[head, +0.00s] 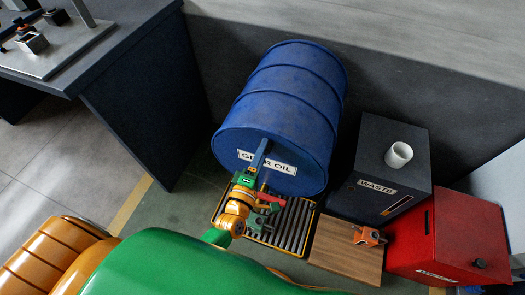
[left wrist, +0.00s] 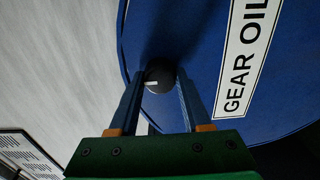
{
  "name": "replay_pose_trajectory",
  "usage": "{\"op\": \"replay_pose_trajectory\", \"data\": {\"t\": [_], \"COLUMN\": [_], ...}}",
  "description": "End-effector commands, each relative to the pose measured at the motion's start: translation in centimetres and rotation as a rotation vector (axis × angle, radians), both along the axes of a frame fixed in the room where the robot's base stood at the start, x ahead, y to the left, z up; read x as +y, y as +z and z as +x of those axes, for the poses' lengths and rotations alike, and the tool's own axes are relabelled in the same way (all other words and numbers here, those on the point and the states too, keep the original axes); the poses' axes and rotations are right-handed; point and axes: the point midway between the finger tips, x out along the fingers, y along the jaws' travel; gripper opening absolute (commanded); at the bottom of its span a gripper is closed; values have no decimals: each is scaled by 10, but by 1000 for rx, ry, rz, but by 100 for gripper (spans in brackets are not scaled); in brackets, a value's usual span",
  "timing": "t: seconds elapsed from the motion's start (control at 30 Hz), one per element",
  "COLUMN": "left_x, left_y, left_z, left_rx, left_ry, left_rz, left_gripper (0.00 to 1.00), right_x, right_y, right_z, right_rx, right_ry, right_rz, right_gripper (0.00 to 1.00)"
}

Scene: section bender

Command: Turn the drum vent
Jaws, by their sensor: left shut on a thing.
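A blue drum (head: 290,95) with a "GEAR OIL" label (head: 280,163) lies on its side, its flat end facing me. In the left wrist view, the drum vent (left wrist: 159,79) is a round dark knob with a small white mark on the drum's end (left wrist: 195,50). My left gripper (head: 262,146) reaches up to the drum's end, beside the label and partly covering it. Its two fingers (left wrist: 158,84) are shut on the vent, one on each side. The vent is hidden in the head view. My right gripper is not in view.
A red handle (head: 271,200) shows low beside my left wrist, above a slatted grate (head: 290,226). A dark "WASTE" cabinet (head: 380,165) with a white cup (head: 398,155) and a red box (head: 452,240) stand right. A dark bench (head: 125,50) stands left.

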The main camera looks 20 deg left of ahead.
Motion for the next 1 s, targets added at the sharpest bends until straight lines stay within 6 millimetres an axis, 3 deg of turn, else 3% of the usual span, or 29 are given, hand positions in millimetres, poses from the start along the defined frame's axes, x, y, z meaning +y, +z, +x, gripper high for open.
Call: {"op": "replay_pose_trajectory", "data": {"t": [0.37, 1.0], "left_x": [0, -1], "left_y": [1, 1], "left_z": [0, 0], "left_rx": [-3, -24], "left_ry": [-1, -2], "left_rz": [116, 705], "left_gripper": [0, 0], "right_x": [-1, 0], "right_y": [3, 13], "right_z": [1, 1], "right_rx": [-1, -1], "right_ry": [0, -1], "right_rz": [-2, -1], "right_gripper": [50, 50]}}
